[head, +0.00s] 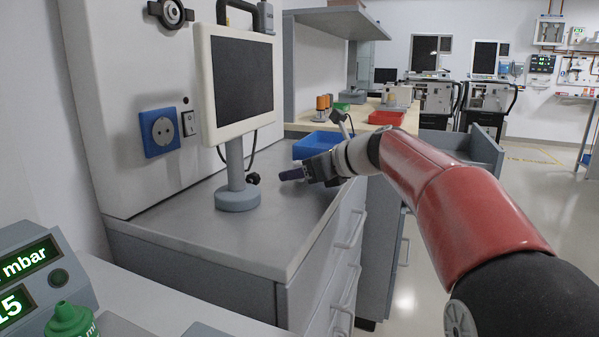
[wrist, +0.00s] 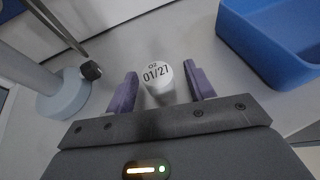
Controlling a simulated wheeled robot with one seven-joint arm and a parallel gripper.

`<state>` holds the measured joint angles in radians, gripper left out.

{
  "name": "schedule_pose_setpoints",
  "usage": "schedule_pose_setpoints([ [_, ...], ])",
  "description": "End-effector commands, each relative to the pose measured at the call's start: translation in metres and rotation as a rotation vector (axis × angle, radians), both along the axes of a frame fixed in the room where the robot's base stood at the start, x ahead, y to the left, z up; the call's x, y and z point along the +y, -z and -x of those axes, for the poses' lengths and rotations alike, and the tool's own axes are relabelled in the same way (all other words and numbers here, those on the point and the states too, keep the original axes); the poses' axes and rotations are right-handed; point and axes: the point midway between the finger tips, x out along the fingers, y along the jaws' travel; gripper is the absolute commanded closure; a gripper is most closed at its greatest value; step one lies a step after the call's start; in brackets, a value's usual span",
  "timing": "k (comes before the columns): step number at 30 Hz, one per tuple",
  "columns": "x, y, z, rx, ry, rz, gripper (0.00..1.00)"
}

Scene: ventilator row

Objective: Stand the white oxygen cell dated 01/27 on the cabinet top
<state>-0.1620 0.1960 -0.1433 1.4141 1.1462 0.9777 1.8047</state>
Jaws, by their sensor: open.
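The white oxygen cell (wrist: 157,76) shows its round top face, marked O2 01/27, in the wrist view. It appears to stand upright on the grey cabinet top (wrist: 195,32). My gripper (wrist: 161,82) is open, with one purple finger on each side of the cell and a small gap visible on both sides. In the head view my gripper (head: 290,175) is low over the far part of the cabinet top (head: 265,237). The cell cannot be made out there.
A monitor on a round-footed post (head: 237,197) stands left of my gripper; its foot (wrist: 64,98) shows in the wrist view. A black knob-like end (wrist: 91,70) lies close by. A blue tray (wrist: 262,60) is to the right. The near cabinet top is clear.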

Motion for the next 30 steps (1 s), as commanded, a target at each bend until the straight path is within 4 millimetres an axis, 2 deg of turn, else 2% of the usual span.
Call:
schedule_pose_setpoints([
  [7,0.0035,0.0012,-0.0023,-0.002,0.001,0.0,0.46],
  [18,0.0031,0.0013,-0.0022,-0.002,0.001,0.0,0.94],
  [20,0.0032,0.0012,-0.0022,-0.002,0.001,0.0,0.98],
  [30,-0.0002,-0.0066,-0.0012,-0.002,0.001,0.0,0.98],
])
